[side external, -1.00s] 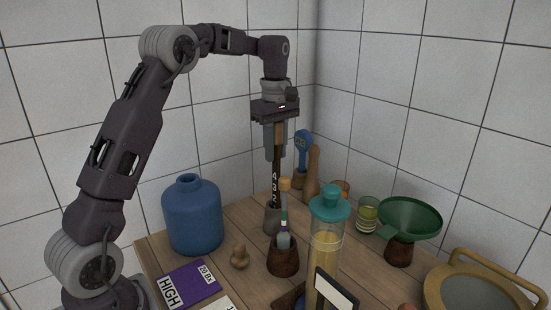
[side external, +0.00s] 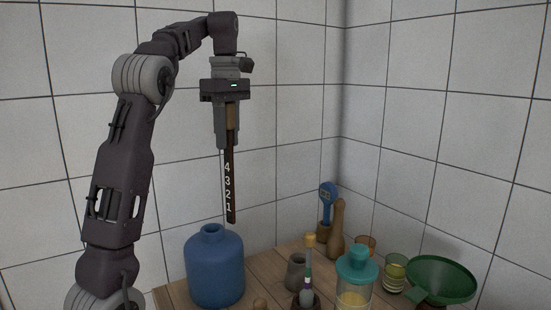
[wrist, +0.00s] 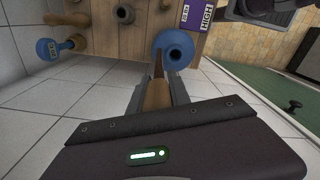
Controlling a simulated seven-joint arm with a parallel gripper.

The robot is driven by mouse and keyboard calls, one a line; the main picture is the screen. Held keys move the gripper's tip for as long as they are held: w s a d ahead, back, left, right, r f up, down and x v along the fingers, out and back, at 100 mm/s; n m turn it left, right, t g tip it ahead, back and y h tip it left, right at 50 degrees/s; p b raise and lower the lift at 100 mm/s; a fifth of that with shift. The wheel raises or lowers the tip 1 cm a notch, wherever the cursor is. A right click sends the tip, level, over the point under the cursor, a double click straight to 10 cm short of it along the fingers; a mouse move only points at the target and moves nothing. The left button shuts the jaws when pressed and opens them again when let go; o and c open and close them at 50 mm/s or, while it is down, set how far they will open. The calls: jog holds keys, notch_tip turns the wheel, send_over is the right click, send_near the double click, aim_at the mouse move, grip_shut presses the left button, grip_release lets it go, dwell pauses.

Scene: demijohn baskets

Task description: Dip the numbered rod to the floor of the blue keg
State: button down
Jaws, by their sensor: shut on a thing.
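My gripper (side external: 227,140) is shut on the wooden handle of the numbered rod (side external: 230,180), a dark strip with white numerals 4, 3, 2, 1 from top to bottom. The rod hangs nearly upright in the air, tilted slightly. The blue keg (side external: 215,268) stands on the table with its round neck open at the top. In the side view the rod's lower tip is just above and a little right of the neck, apart from it. In the wrist view the rod (wrist: 158,72) points toward the blue keg (wrist: 174,46) beyond the fingers. The keg's inside floor is hidden.
A grey-brown cup (side external: 296,272) stands right of the keg. Bottles, a teal-lidded jar (side external: 357,264), a green funnel (side external: 440,280) and a blue-headed tool (side external: 327,198) fill the table's right side. Purple card (wrist: 197,16) lies near the keg.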

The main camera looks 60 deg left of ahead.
jog(key=shift+n, duration=0.7)
jog(key=s, duration=0.1)
jog(key=s+r, duration=0.1)
jog(key=s, duration=0.1)
jog(key=s+a+r, duration=0.1)
jog(key=s, duration=0.1)
jog(key=shift+s+r, duration=0.15)
jog(key=shift+d, duration=0.1)
jog(key=shift+f, duration=0.75)
notch_tip(320, 180, down, 19)
dwell(2.8)
